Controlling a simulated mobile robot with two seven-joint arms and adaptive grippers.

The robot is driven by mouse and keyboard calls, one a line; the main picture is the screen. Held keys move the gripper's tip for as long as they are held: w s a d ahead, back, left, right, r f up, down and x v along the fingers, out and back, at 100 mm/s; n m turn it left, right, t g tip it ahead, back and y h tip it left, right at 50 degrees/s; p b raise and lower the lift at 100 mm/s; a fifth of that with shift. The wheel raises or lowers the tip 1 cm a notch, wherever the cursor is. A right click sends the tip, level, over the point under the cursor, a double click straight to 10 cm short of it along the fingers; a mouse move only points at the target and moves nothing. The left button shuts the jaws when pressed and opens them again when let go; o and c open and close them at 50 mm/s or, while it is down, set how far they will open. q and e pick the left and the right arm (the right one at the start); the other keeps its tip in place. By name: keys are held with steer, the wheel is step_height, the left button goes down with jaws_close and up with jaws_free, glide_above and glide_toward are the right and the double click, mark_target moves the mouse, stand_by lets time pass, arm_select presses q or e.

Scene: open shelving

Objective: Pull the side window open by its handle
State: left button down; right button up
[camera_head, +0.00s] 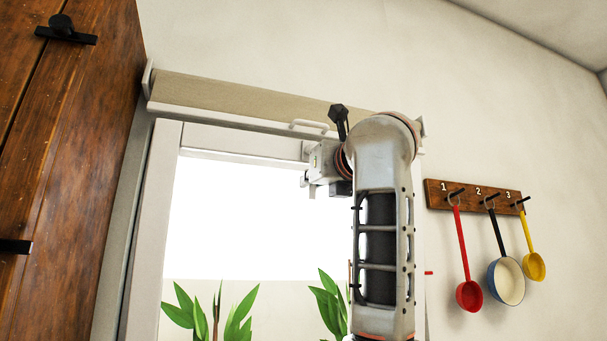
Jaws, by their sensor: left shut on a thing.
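The side window (152,215) has a white frame and a bright pane, and it fills the middle of the head view. My left arm rises in front of its right part and bends over at the top. My left gripper (310,180) is at the upper right of the pane, just below the top frame bar. It is shut on the window handle, which is mostly hidden by the gripper and wrist. How far the window stands open cannot be told. My right gripper is not in view.
A beige panel (230,95) with a small white pull bar (309,126) lies above the window. A brown wooden cabinet (75,130) stands close on the left. A rack (475,197) with hanging ladles is on the right wall. Green plants (240,312) show low behind the pane.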

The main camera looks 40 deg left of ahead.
arm_select(q)
steer(key=shift+s+d+f+b, duration=0.25)
steer(key=shift+d+f+b, duration=0.15)
steer(key=shift+d, duration=0.3)
steer(key=c, duration=1.7)
jaws_free()
steer(key=shift+s+d+r, duration=0.15)
